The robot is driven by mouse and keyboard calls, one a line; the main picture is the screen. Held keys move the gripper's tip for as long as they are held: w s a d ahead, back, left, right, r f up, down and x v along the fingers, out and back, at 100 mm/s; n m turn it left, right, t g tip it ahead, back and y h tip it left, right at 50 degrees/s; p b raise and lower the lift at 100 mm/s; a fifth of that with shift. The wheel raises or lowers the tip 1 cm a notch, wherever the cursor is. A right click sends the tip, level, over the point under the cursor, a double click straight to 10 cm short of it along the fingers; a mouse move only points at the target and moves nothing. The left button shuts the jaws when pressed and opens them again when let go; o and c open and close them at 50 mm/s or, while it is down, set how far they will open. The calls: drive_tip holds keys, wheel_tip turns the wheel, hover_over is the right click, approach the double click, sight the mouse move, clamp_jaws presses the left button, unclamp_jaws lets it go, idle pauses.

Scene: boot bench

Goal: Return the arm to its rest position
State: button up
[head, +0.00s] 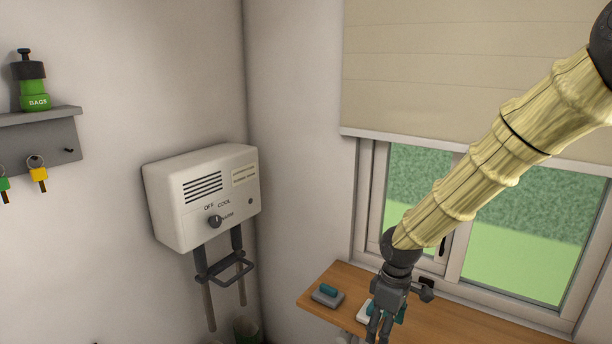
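My arm (510,150), in a pale yellow ribbed sleeve, reaches from the upper right down to the lower middle of the head view. My dark grey gripper (379,335) points down in front of the wooden bench top below the window. Its fingers run to the bottom edge of the picture. I cannot tell whether they are open or shut. A white and teal item (364,312) shows partly behind the gripper; whether they touch is unclear.
A grey block with a teal top (328,294) lies on the wooden bench top (460,322), left of the gripper. A white heater box (205,195) hangs on the wall. A shelf (40,117) holds a green bottle (35,95); keys (38,174) hang below. A window (530,235) stands behind my arm.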

drive_tip(key=s+a+f+m+y+b, duration=0.1)
drive_tip(key=s+f+m, duration=0.1)
drive_tip(key=s+f, duration=0.5)
drive_tip(key=s+f+m+b, duration=0.1)
drive_tip(key=s+f, duration=0.1)
drive_tip(key=f, duration=0.8)
drive_tip(key=s+a+f+m+y+b, duration=0.1)
drive_tip(key=s+f+m+b, duration=0.1)
drive_tip(key=s+f, duration=0.5)
drive_tip(key=s+d+f+m+h+b, duration=0.1)
drive_tip(key=s+d+f+m, duration=0.2)
drive_tip(key=s+f, duration=0.5)
drive_tip(key=s+d+f+m+h+b, duration=0.1)
drive_tip(key=s+d+f+m+b, duration=0.1)
drive_tip(key=s+f, duration=0.6)
drive_tip(key=shift+s+d+m, duration=0.5)
drive_tip(key=shift+s, duration=0.55)
drive_tip(key=shift+f, duration=0.1)
